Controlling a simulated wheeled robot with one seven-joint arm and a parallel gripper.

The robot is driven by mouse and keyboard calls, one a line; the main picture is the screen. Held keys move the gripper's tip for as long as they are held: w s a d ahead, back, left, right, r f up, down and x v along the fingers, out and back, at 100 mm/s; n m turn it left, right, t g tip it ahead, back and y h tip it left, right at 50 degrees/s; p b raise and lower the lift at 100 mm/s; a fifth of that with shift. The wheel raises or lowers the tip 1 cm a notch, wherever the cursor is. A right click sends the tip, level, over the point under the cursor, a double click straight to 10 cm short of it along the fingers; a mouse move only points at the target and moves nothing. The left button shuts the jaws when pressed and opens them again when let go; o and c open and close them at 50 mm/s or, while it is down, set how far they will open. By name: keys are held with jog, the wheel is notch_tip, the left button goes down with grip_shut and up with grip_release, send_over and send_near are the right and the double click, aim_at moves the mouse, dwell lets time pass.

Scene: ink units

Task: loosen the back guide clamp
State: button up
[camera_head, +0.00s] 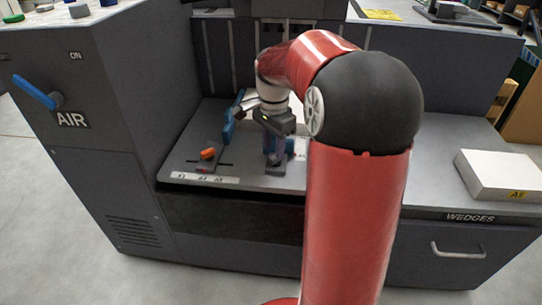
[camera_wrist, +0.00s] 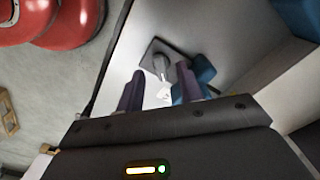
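My gripper (camera_head: 275,168) points down over the grey bed on the front of the machine. In the wrist view its two dark purple fingers (camera_wrist: 160,90) stand apart. Beyond them a small grey post stands on a dark square plate (camera_wrist: 155,52), with a pale piece at its foot. A blue block (camera_wrist: 201,72) is close beside the right finger; I cannot tell if they touch. Which part is the back guide clamp is unclear.
A tall blue guide (camera_head: 229,126) stands left of my gripper. A blue AIR lever (camera_head: 35,92) is on the left cabinet. A white paper stack (camera_head: 500,172) lies at the right above the WEDGES drawer (camera_head: 458,250). My arm hides the bed's right part.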

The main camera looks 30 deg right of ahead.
aim_at(273, 157)
jog(key=shift+f, duration=1.65)
jog(key=shift+c, duration=0.3)
grip_shut()
